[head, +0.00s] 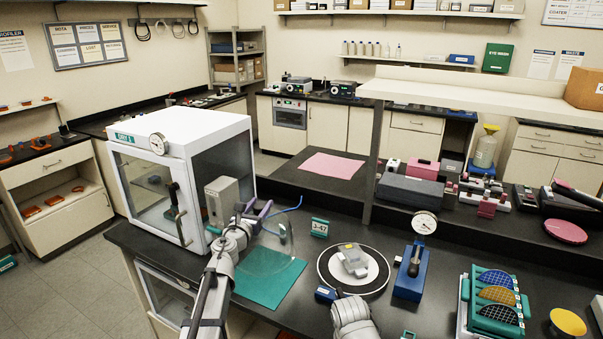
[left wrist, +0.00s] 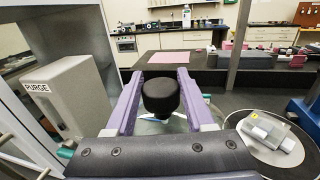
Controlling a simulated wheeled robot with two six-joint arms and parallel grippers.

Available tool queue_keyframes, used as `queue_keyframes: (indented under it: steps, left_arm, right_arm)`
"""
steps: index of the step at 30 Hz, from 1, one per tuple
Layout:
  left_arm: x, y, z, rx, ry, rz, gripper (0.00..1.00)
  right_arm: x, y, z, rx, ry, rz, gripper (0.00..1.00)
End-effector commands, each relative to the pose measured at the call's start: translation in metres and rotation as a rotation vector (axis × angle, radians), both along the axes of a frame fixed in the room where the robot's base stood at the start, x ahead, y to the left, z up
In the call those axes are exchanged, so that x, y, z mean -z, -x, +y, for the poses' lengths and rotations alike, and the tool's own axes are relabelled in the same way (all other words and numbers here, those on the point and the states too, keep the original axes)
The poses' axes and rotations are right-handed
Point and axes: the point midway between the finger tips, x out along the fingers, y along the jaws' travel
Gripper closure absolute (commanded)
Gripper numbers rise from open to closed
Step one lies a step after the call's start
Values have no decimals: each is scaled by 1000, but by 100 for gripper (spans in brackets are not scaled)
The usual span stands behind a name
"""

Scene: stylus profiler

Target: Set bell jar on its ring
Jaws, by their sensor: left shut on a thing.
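The bell jar (head: 264,262) is clear glass, its outline faint over the teal mat (head: 285,282). Its black knob (left wrist: 160,97) sits between the purple fingers of my left gripper (head: 256,209), which is shut on it. I cannot tell whether the jar's rim touches the mat. The round base with its ring (head: 326,279) lies to the right of the jar. A grey instrument with a yellow label (head: 352,260) stands on the base; it also shows in the left wrist view (left wrist: 268,132).
A white glass-doored cabinet (head: 185,140) and a grey purge box (left wrist: 65,95) stand close on the left. A blue gauge stand (head: 410,275) and a wafer rack (head: 495,305) stand on the right.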

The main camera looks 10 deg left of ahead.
Motion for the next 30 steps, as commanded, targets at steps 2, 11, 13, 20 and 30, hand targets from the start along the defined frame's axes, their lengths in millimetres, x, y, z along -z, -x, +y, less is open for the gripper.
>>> queue_keyframes:
  steps: [2, 11, 13, 20, 30]
  left_arm:
    - [-6, 0, 0, 0, 1, -1, 100]
    - [-6, 0, 0, 0, 3, -3, 100]
    - [0, 0, 0, 0, 3, -3, 100]
    - [33, 0, 0, 0, 3, -3, 100]
    - [53, 0, 0, 0, 3, -3, 100]
  right_arm:
    - [-6, 0, 0, 0, 0, 0, 0]
    - [-6, 0, 0, 0, 0, 0, 0]
    - [0, 0, 0, 0, 0, 0, 0]
    - [34, 0, 0, 0, 0, 0, 0]
    - [53, 0, 0, 0, 0, 0, 0]
